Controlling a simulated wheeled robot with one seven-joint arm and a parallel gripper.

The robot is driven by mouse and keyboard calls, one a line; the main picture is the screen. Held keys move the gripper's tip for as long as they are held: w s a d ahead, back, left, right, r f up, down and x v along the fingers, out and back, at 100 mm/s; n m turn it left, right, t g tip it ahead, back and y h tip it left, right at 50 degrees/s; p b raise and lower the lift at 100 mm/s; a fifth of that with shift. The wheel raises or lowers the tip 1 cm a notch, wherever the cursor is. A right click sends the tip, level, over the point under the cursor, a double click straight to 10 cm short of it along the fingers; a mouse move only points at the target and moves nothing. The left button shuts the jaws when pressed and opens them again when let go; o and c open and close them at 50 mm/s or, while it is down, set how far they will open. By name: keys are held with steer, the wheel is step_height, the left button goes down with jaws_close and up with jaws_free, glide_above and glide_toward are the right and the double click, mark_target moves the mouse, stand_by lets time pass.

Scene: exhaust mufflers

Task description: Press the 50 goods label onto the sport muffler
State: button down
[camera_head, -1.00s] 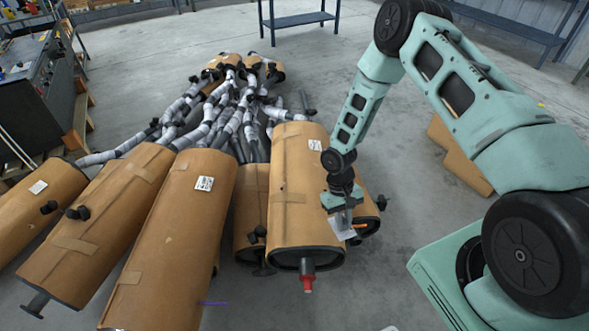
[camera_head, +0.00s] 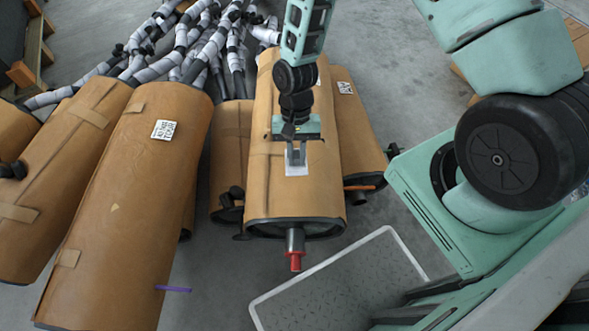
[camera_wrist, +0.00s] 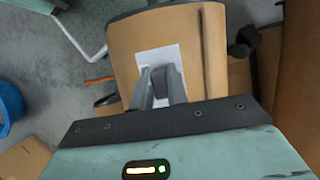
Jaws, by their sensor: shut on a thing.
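Several brown cardboard-wrapped mufflers with black end rims lie side by side on the floor. The middle muffler (camera_head: 300,205) has a dark pipe with a red tip at its near end; I cannot tell by name whether it is the sport muffler. My gripper (camera_head: 295,160) is over its upper face, shut on a white label (camera_head: 297,170). The label also shows in the wrist view (camera_wrist: 158,60), lying close along the brown surface beyond the fingertips (camera_wrist: 160,75). I cannot tell whether it touches. The label's print is not readable.
A muffler with a printed label (camera_head: 164,129) lies to the left. Another printed label (camera_head: 345,87) is on the muffler to the right. Wrapped pipes (camera_head: 200,45) crowd the back. A white-edged plate (camera_head: 340,285) is in front.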

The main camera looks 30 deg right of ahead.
steer(key=shift+s+a+f+m+b, duration=0.3)
steer(key=shift+a+f+b, duration=0.1)
steer(key=shift+f, duration=0.1)
step_height(320, 180, down, 5)
steer(key=b, duration=0.4)
steer(key=shift+w+f+b, duration=0.1)
steer(key=shift+f+b, duration=0.6)
steer(key=shift+f, duration=0.25)
steer(key=shift+f, duration=0.45)
steer(key=shift+r, duration=0.15)
steer(key=shift+r+p, duration=0.4)
steer(key=shift+p, duration=0.05)
steer(key=shift+f, duration=0.4)
stand_by(1.4)
steer(key=shift+r+p, duration=2.9)
steer(key=shift+r, duration=0.5)
